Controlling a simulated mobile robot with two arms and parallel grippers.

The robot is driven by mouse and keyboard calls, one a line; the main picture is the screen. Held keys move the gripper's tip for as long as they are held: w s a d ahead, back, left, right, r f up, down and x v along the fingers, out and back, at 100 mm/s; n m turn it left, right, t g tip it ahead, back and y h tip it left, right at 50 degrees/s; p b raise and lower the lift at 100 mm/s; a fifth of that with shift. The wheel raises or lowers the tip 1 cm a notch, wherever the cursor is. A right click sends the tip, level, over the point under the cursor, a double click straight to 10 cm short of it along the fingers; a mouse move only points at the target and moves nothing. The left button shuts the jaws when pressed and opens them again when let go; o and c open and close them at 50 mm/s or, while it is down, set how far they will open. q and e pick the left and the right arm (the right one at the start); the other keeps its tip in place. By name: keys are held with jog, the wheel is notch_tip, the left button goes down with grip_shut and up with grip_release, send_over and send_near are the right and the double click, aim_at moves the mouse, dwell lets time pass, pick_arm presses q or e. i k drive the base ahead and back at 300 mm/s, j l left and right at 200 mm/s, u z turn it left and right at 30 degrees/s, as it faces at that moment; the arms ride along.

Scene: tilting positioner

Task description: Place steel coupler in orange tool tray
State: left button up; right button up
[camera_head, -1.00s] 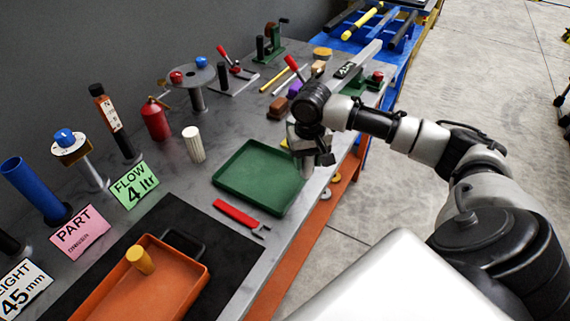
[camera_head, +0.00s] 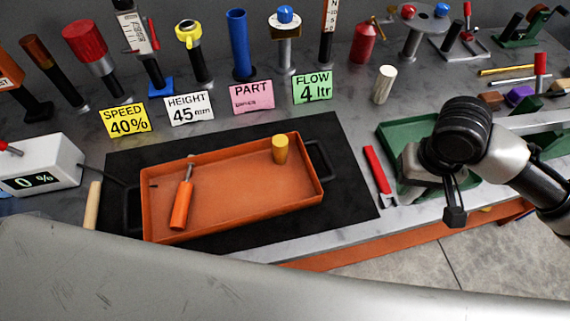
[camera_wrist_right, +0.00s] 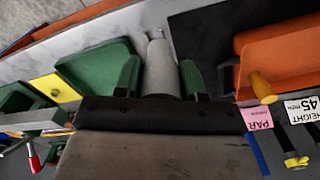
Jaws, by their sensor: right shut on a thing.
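The orange tool tray (camera_head: 235,200) lies on a black mat in the middle of the head view. It holds an orange-handled screwdriver (camera_head: 182,200) and a yellow cylinder (camera_head: 280,150). My right gripper (camera_head: 454,212) is right of the tray, over the front edge of the green tray. In the right wrist view, my right gripper (camera_wrist_right: 160,80) is shut on a grey cylinder, the steel coupler (camera_wrist_right: 162,68), between its two fingers. In the head view the coupler is hidden or too unclear to make out. My left gripper is not in view.
A green tray (camera_head: 395,140) and a red tool (camera_head: 377,170) lie between my right gripper and the orange tray. Sign cards, several upright posts and a white ribbed cylinder (camera_head: 384,85) stand behind. A white display box (camera_head: 40,165) is at the left.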

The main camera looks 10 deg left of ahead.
aim_at(172, 188)
jog(key=i+l+u, duration=0.1)
jog(key=l+u, duration=0.6)
jog(key=u, duration=2.05)
jog(key=i+l, duration=0.05)
jog(key=l, duration=0.05)
